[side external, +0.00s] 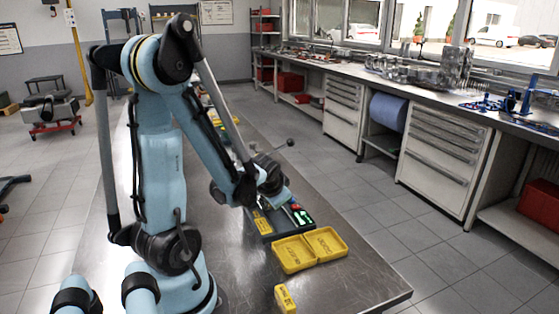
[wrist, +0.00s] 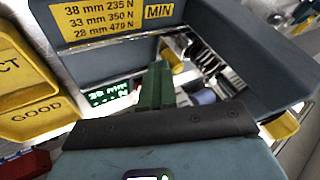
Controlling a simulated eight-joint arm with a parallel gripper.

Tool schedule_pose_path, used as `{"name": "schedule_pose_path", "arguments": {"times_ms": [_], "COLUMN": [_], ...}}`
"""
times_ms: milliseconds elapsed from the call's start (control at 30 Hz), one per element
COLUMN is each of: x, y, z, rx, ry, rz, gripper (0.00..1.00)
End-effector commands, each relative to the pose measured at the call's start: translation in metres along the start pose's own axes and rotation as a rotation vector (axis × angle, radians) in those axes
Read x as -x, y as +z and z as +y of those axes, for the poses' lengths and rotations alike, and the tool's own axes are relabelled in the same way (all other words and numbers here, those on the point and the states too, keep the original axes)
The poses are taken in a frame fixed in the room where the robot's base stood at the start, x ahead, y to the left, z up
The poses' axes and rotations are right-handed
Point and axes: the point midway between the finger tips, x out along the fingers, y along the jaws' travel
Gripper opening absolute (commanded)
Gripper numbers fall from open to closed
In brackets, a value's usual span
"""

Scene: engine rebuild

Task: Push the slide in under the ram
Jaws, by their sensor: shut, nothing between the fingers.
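The grey tester (wrist: 105,62) fills the top of the wrist view, with a yellow label (wrist: 110,12) of mm and N values and a MIN mark. A green-lit display (wrist: 109,93) shows left of my fingers. My gripper (wrist: 157,84) has green fingers shut together and empty, pointing in among the tester's parts. Whether they touch anything is unclear. I cannot clearly pick out the slide or the ram; grey and metal parts (wrist: 205,92) crowd right of the fingers. In the side view the tester (side external: 282,234) is partly hidden by my arm.
Two joined yellow trays, the left one (side external: 292,254) and the right one (side external: 326,243), lie in front of the tester. The wrist view shows the GOOD tray (wrist: 35,117) at left. A yellow block (side external: 285,299) stands nearer. The bench top (side external: 360,284) is bare at right.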

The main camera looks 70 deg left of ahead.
Motion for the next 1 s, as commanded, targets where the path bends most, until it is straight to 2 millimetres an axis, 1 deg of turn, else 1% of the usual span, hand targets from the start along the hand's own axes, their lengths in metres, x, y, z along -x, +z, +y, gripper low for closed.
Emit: {"name": "schedule_pose_path", "arguments": {"times_ms": [67, 433, 567, 800, 1000], "x": [-0.002, -0.002, 0.002, 0.019, 0.035], "y": [-0.001, -0.002, -0.002, -0.001, 0.000], "z": [-0.004, -0.005, 0.004, 0.038, 0.035], "rx": [0.001, 0.000, -0.002, -0.006, 0.000], "ry": [-0.007, -0.013, -0.008, 0.005, 0.003], "rz": [-0.001, -0.001, 0.002, 0.005, 0.001], "gripper": [0.00, 0.00, 0.00, 0.00, 0.00]}}
